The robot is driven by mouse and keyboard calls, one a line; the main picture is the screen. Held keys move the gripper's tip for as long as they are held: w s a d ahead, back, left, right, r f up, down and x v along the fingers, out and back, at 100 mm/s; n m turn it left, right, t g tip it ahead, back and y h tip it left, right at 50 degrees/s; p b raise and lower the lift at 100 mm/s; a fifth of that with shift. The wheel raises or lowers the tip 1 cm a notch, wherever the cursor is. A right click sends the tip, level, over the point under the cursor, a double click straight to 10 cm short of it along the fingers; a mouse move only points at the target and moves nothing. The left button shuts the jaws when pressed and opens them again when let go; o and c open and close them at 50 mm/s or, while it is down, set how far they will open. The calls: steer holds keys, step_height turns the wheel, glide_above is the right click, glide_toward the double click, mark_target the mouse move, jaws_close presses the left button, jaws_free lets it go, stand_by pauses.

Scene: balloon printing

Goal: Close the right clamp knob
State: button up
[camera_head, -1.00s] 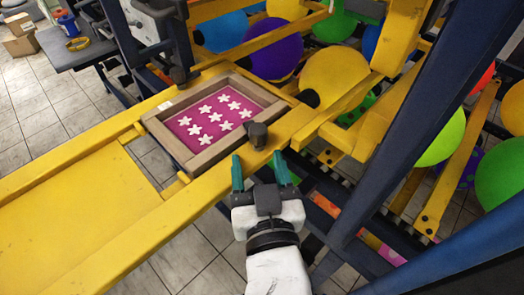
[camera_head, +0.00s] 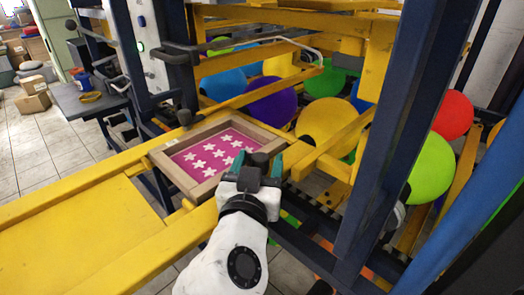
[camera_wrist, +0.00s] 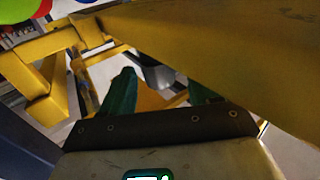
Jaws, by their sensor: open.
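The right clamp knob (camera_head: 260,159) is a dark, rounded knob at the near right corner of a wooden screen frame (camera_head: 196,192). My gripper (camera_head: 258,163) is open, with its two green fingers either side of the knob in the head view. In the wrist view a dark grey piece (camera_wrist: 158,76), which looks like the knob, lies beyond and between the fingertips (camera_wrist: 163,85). Whether either finger touches it I cannot tell. A second dark knob (camera_head: 185,118) is at the frame's far side.
The frame holds a magenta screen with white stars (camera_head: 212,158). It rests on yellow beams (camera_head: 110,253). A dark blue post (camera_head: 385,140) stands close to the right of my gripper. Several balloons, one purple (camera_head: 271,101), sit behind yellow bars.

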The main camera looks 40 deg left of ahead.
mark_target(260, 152)
steer(key=shift+x, duration=1.7)
steer(key=shift+c, duration=0.4)
steer(key=c, duration=0.9)
steer(key=n+g+y+p, duration=0.1)
steer(key=y+p, duration=0.1)
steer(key=n+g+y+p, duration=0.1)
steer(key=n+g+p, duration=0.1)
steer(key=shift+s+a+r+y, duration=0.1)
steer(key=shift+r+y, duration=0.15)
steer(key=shift+y, duration=0.15)
steer(key=shift+a+f+n+g+y+p, duration=0.1)
steer(key=shift+n+g+y+p, duration=0.4)
steer(key=shift+p, duration=0.55)
steer(key=shift+s+f+g+p, duration=0.1)
steer(key=shift+f+g+p, duration=0.05)
steer(key=shift+g+p, duration=0.15)
steer(key=shift+a+n+y, duration=0.1)
steer(key=shift+n+y, duration=0.2)
steer(key=o, duration=1)
